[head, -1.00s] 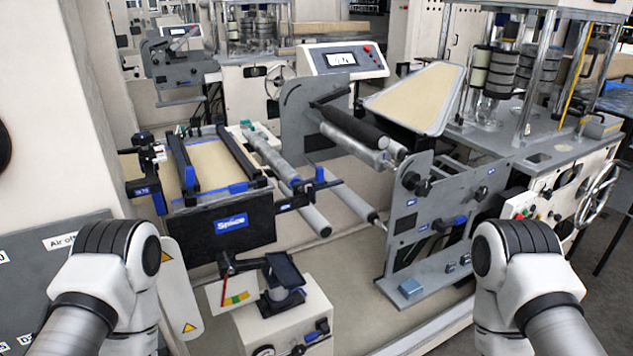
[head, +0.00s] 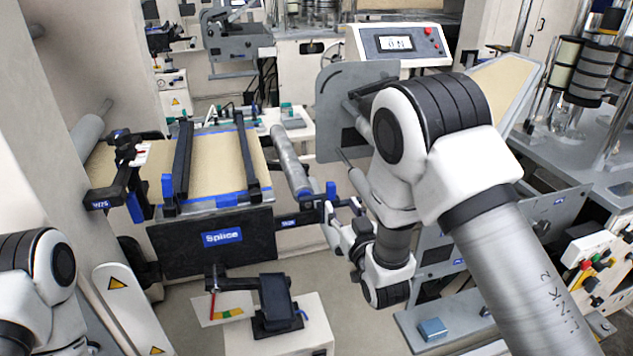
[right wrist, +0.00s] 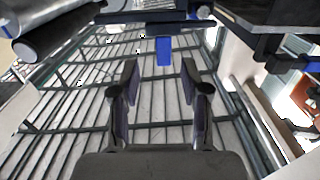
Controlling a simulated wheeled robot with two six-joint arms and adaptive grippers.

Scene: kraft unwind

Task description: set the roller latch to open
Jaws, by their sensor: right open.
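A small blue tab (head: 331,190) stands at the right end of the dark bar on the splice table; I take it to be the roller latch, though no label shows. In the right wrist view a blue tab (right wrist: 163,50) hangs from a dark bar, just beyond and between my fingertips. My right gripper (right wrist: 159,82) is open and empty, apart from the tab. In the head view my right gripper (head: 335,222) is just below and beside the tab, partly hidden by my wrist. My left gripper is out of view; only a left arm link shows.
The splice table (head: 212,240) has a black front panel with a blue "Splice" label. A grey roller (head: 290,160) lies right of it. A small white box with a black lever device (head: 275,300) stands below. A grey side plate (head: 345,100) stands behind my right arm.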

